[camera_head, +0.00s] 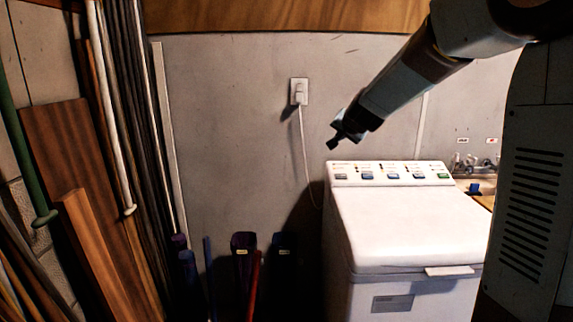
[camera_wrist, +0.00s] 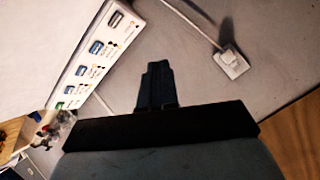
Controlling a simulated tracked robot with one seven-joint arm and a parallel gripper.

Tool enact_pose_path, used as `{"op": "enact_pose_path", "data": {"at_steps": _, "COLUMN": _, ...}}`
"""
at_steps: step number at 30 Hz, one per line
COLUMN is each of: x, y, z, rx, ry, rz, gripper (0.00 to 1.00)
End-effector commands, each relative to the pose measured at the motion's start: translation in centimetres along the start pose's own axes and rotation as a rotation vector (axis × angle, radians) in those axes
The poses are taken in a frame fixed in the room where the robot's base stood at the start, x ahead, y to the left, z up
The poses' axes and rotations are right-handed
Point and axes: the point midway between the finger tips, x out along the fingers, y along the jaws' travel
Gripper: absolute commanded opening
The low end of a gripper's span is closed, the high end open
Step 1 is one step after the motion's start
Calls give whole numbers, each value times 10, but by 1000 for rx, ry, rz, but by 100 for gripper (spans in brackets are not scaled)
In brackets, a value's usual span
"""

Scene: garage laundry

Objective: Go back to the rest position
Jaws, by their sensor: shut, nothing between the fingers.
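My gripper (camera_head: 335,140) is at the end of my arm, which reaches in from the upper right in the head view. It hangs in the air above the back left of the white washing machine (camera_head: 405,235), in front of the wall. Its fingers are shut and empty. In the wrist view the closed fingers (camera_wrist: 155,84) point up the picture, toward the wall, and touch nothing. The washer's control panel (camera_wrist: 88,58) shows to their left.
A wall outlet with a plug (camera_head: 299,92) and hanging cord is left of my gripper; it also shows in the wrist view (camera_wrist: 231,61). Wooden boards and poles (camera_head: 60,165) lean at the left. A sink area with taps (camera_head: 475,163) lies right of the washer.

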Motion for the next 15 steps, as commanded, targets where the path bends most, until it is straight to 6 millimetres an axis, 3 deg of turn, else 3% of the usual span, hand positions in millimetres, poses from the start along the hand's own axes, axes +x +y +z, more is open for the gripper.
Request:
{"op": "enact_pose_path", "data": {"at_steps": 1, "x": -21, "y": 0, "z": 4, "rx": -32, "ry": -19, "rz": -2, "gripper": 0}}
{"op": "enact_pose_path", "data": {"at_steps": 7, "x": -89, "y": 9, "z": 29, "rx": -155, "ry": -113, "rz": 9, "gripper": 0}}
{"op": "enact_pose_path", "data": {"at_steps": 15, "x": -178, "y": 40, "z": 71, "rx": -308, "ry": -236, "rz": 56, "gripper": 0}}
